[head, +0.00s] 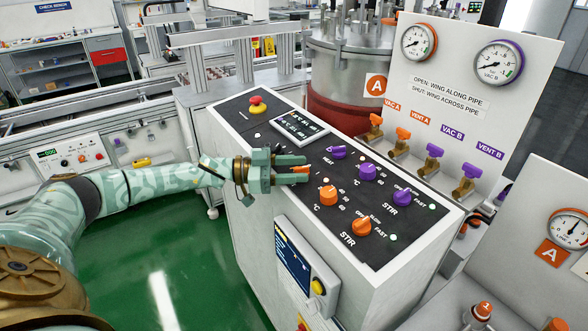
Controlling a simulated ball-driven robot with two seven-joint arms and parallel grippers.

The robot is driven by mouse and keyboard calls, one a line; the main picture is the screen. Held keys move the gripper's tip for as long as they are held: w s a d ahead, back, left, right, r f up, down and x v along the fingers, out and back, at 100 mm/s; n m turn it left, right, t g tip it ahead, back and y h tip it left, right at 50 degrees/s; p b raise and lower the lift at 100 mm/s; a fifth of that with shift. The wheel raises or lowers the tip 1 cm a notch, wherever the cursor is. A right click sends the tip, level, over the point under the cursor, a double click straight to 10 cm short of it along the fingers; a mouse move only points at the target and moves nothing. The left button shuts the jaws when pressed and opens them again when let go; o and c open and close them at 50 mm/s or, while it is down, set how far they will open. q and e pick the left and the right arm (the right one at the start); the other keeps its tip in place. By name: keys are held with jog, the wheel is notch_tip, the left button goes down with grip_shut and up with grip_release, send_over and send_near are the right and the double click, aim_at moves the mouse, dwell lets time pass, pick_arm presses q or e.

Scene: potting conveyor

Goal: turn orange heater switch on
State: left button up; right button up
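The orange heater switch (301,169) is on the black sloped panel (262,133), left of the purple HEAT switch (338,152). Only a small orange part of it shows. My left gripper (303,168) reaches in from the left at the panel's near edge. Its fingers are apart, one on each side of the orange switch. I cannot tell whether they press on it. The fingers hide most of the switch, its label and its setting. My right gripper is not in view.
Close by are orange (328,195) and purple (367,172) °C knobs and orange (362,226) and purple (402,197) STIR knobs. A red emergency button (257,101) and a display (299,127) lie farther back. Valves (402,139) and gauges (419,42) stand behind.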

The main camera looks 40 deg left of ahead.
pick_arm(q)
jog(key=b+v, duration=0.1)
jog(key=v, duration=1.5)
jog(key=shift+s+a, duration=0.1)
jog(key=shift+a, duration=0.05)
